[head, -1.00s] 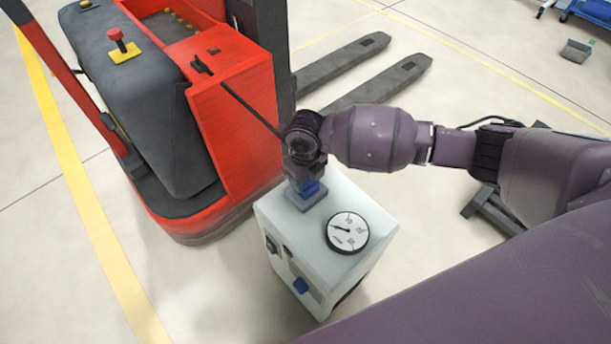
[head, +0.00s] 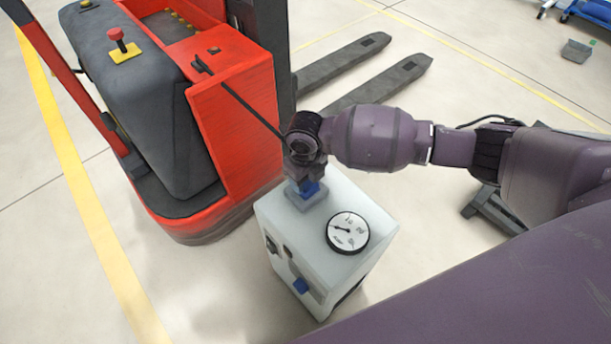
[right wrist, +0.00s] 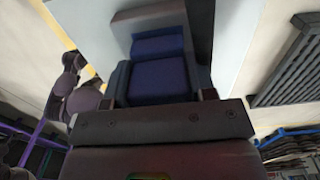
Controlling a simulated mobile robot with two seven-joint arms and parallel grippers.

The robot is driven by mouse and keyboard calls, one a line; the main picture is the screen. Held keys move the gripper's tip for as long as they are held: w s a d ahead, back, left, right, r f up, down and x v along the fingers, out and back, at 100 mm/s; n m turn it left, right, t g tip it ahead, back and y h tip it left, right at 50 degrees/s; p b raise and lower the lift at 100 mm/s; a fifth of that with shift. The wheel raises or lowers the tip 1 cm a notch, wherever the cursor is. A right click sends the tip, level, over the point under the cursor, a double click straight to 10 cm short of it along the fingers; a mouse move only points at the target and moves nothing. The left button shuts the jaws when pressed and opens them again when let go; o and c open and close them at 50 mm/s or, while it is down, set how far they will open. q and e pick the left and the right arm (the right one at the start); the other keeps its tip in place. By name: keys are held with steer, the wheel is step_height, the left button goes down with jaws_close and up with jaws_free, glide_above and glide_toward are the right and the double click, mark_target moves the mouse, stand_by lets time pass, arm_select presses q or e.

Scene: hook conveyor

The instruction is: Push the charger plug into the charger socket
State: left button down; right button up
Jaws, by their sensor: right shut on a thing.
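The blue charger plug (head: 310,189) is at the grey charger socket (head: 306,201) on top of the white charger box (head: 290,224). My right gripper (head: 306,180) is above the socket and shut on the plug. In the right wrist view, the blue plug (right wrist: 160,75) sits between the finger ends, with the grey socket housing (right wrist: 150,20) behind it and grey walls beside it. How deep the plug sits in the socket cannot be told. My left gripper is not in view.
A round dial (head: 347,231) is on the box top, close to the socket. A red and grey pallet truck (head: 235,115) stands just left of and behind the box. A black cable (head: 250,108) runs from it towards my right gripper. Clear floor lies in front left.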

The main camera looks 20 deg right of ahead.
steer(key=shift+f, duration=0.45)
steer(key=o, duration=1)
steer(key=shift+c, duration=0.2)
step_height(320, 180, up, 10)
steer(key=shift+r+p, duration=0.1)
steer(key=shift+p, duration=0.95)
steer(key=shift+r, duration=0.3)
